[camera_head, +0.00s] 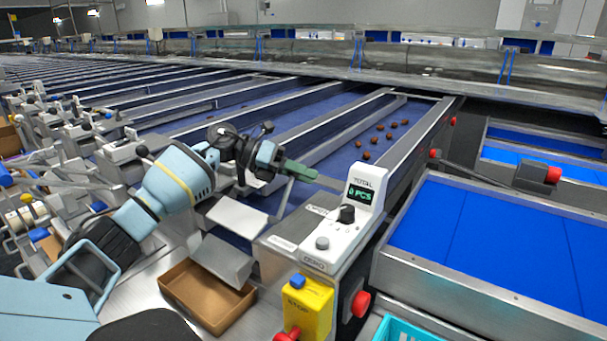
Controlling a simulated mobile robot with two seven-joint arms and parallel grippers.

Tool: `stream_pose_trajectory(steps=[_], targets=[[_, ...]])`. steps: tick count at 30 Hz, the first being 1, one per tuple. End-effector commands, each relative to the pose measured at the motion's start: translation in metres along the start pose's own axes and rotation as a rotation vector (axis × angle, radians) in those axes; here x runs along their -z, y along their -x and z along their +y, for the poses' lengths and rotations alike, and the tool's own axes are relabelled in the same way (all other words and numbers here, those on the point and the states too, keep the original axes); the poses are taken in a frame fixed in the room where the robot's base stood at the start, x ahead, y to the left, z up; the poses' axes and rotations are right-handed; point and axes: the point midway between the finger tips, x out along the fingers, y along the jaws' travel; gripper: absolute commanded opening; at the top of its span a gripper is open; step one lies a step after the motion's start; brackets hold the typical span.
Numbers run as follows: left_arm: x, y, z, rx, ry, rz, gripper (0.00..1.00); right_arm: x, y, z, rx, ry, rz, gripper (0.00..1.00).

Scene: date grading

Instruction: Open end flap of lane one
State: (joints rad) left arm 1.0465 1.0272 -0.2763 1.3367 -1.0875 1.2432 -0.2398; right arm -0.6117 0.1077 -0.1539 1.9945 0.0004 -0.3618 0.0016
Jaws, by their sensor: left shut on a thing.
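My left gripper (305,172), with green fingers, reaches in from the left to the near end of the lane beside the counter box. Its fingers are shut on a thin grey metal piece (328,182) at that end; I cannot tell whether this is the flap's edge or its handle. Several brown dates (376,141) lie on the blue belt (345,152) beyond the gripper. A pale sloping plate (237,216) is below and left of the fingers. My right gripper is not in view.
The white counter box (367,187) reads 0 PCS and stands close right of the gripper. A brown tray (206,302) sits under a grey chute (221,259). A yellow stop box (307,306) is at the front. Blue-surfaced tables (480,232) fill the right.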

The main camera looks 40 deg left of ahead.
Motion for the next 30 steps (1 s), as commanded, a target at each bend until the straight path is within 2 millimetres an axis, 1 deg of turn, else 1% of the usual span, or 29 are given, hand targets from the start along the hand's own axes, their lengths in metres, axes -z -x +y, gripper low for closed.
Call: stream_pose_trajectory(steps=[1,2,6,14,17,20,27,30], targets=[[0.010,-0.005,0.007,-0.006,0.012,0.025,0.00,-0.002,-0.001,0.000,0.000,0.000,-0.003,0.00],[0.010,-0.005,0.007,-0.007,0.012,0.024,0.35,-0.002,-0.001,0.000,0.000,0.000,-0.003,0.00],[0.008,-0.004,0.006,-0.005,0.009,0.019,0.52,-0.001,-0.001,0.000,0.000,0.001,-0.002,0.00],[0.004,-0.002,0.003,-0.003,0.005,0.012,0.52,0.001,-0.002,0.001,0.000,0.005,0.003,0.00],[0.004,0.004,0.004,-0.004,0.006,0.011,0.52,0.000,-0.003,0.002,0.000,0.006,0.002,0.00],[0.005,0.016,0.005,-0.007,0.007,0.012,0.52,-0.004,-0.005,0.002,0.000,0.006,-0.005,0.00],[0.006,0.054,0.006,-0.008,0.008,0.014,0.52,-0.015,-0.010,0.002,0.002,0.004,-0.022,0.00],[0.006,0.066,0.006,-0.007,0.009,0.014,0.52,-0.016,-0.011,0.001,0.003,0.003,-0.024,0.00]])
